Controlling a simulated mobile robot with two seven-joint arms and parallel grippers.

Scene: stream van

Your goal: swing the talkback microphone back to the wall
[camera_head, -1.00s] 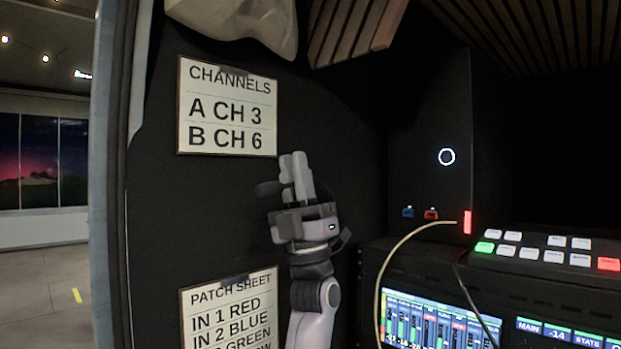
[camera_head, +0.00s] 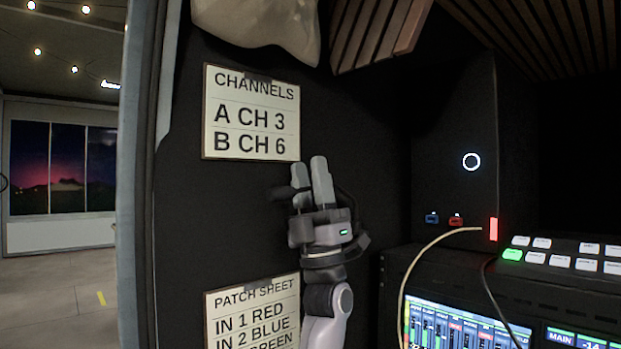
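My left gripper (camera_head: 310,172) is in front of the black wall, beside the lower right corner of the channels sign. Its two grey fingers point up and stand close together. A dark rounded piece (camera_head: 281,193), which looks like the head of the talkback microphone, sticks out to the left of the fingers at their base. A dark curved piece shows to their right, perhaps the microphone's arm. The fingers hide the part between, so I cannot tell whether they grip it. My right gripper is not in view.
The channels sign (camera_head: 250,113) and the patch sheet (camera_head: 252,312) are on the wall. On the right are a button panel (camera_head: 565,257), lit screens (camera_head: 465,325) and a pale cable (camera_head: 425,255). A pale bag-like shape (camera_head: 265,25) is above. The van's opening is left.

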